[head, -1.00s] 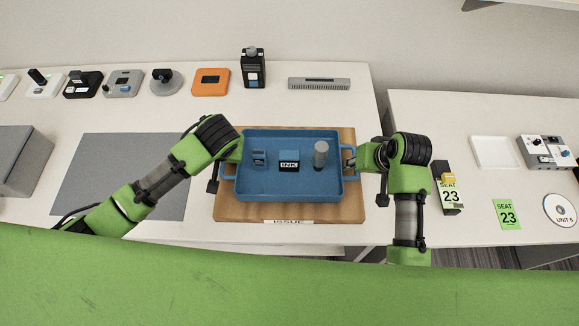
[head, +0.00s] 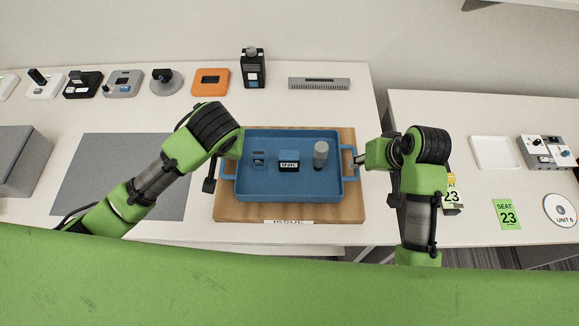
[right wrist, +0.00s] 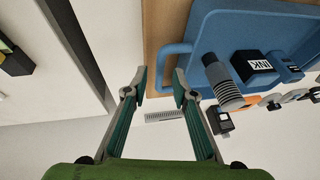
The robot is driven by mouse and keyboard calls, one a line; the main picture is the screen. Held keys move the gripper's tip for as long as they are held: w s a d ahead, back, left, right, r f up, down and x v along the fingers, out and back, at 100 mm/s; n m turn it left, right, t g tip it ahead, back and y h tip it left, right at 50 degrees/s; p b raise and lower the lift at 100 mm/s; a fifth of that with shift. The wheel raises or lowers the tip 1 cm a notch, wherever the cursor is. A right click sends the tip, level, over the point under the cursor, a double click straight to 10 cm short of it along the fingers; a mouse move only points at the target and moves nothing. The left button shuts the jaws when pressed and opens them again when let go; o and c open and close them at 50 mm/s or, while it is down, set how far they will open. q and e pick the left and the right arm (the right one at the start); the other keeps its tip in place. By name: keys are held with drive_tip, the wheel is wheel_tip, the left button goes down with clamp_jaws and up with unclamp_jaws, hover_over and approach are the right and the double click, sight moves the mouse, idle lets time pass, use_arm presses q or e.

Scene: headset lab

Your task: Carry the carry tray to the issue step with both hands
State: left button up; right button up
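The blue carry tray (head: 290,196) rests on the wooden issue step (head: 345,212), which has an ISSUE label on its front edge. In the tray are a box marked INK (head: 288,161), a grey cylinder (head: 320,155) and a small blue item (head: 259,160). My right gripper (right wrist: 158,82) is open and empty, just off the tray's right handle (right wrist: 172,62). In the head view it is right of that handle. My left gripper (head: 228,160) is by the tray's left handle, its fingers mostly hidden by the wrist.
Several devices line the back of the table, including an orange square (head: 210,82) and a black bottle-like unit (head: 253,70). A grey mat (head: 110,165) lies left.

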drive_tip(key=shift+v, duration=1.55)
